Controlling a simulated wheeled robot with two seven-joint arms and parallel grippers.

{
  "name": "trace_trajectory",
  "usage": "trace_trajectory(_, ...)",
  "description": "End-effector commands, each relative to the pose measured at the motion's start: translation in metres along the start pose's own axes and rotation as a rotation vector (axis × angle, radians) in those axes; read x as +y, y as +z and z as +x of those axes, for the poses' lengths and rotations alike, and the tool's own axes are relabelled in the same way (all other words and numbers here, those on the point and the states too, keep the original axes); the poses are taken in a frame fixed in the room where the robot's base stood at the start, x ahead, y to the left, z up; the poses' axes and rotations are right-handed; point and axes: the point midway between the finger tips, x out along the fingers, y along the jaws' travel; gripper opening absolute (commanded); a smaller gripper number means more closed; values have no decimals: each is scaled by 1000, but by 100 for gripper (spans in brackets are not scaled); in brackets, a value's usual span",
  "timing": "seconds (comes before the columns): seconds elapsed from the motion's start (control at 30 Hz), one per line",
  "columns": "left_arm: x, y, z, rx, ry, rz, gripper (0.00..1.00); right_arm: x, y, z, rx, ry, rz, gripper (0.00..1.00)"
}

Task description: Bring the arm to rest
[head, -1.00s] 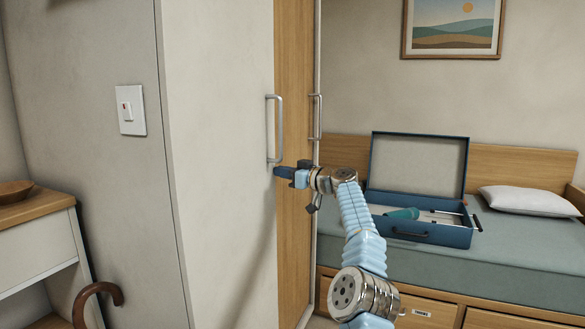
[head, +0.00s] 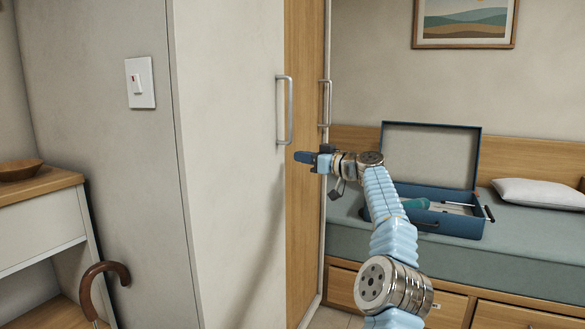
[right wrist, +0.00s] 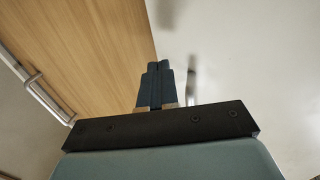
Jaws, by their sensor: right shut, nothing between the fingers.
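My right arm (head: 390,238) reaches in from the lower right of the head view, extended toward the tall cabinet. My right gripper (head: 300,157) is at its end, its dark blue fingers shut and empty. It lies just right of and below the near silver handle (head: 285,110) in the picture, apart from it, with the wood panel (head: 303,230) behind it. In the right wrist view the closed fingers (right wrist: 156,70) point up between wood and a pale surface, holding nothing. My left gripper is not in view.
The pale cabinet (head: 225,180) stands close on the left of the arm. A second handle (head: 325,103) is just beyond. An open blue case (head: 455,222) lies on the bed (head: 545,240) to the right. A cane (head: 88,290) and a side table (head: 40,220) are at left.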

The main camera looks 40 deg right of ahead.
Motion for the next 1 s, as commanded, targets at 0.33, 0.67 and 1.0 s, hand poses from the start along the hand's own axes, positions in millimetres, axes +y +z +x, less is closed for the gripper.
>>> trace_trajectory(0.33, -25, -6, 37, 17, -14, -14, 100, 4, 4, -78, -3, 8, -4, 0)
trace_trajectory(0.67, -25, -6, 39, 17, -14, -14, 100, 4, 0, -92, -3, 6, -4, 0)
trace_trajectory(1.0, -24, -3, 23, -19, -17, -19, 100, 20, 94, -38, -127, 20, 181, 0)
